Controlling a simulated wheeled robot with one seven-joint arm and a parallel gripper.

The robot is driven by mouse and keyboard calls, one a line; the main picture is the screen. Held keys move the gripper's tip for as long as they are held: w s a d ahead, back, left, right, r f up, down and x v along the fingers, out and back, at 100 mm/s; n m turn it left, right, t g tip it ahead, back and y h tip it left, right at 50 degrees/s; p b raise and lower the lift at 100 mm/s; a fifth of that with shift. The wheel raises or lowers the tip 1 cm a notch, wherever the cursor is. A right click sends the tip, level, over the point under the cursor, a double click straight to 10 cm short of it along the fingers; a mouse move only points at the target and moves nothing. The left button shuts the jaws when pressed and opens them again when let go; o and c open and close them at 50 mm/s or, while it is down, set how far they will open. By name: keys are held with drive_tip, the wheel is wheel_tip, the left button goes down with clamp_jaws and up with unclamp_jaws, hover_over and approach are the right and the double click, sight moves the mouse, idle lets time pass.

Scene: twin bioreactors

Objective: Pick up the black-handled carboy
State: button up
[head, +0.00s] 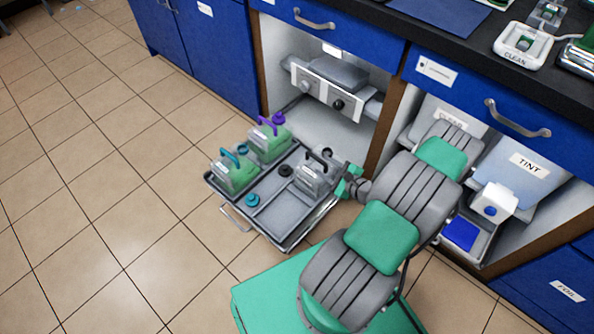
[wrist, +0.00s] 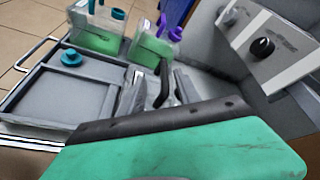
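The black-handled carboy (head: 311,181) is a pale grey, clear-walled bottle standing upright on a grey cart tray, at the tray's right side. Its black handle (wrist: 162,86) shows in the middle of the wrist view, where my own green and black wrist part hides much of the lower picture. My gripper (head: 343,182) is low at the carboy's right side in the head view, very close to it.
A teal-handled carboy (head: 233,175) and a purple-handled carboy (head: 268,142), both with green liquid, stand on the tray's far left side. A teal cap (head: 252,199) and a black cap (head: 286,170) lie on the tray (head: 275,217). An open cabinet with a knobbed device (head: 326,92) is behind.

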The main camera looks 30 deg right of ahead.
sight(319, 160)
drive_tip(key=shift+s+d+f+m+h, duration=0.1)
drive_tip(key=shift+d+f+m+h, duration=0.2)
drive_tip(key=shift+m, duration=0.3)
drive_tip(key=b+x, duration=0.3)
drive_tip(key=x, duration=0.4)
drive_tip(key=shift+w, duration=0.4)
clamp_jaws()
idle(0.4)
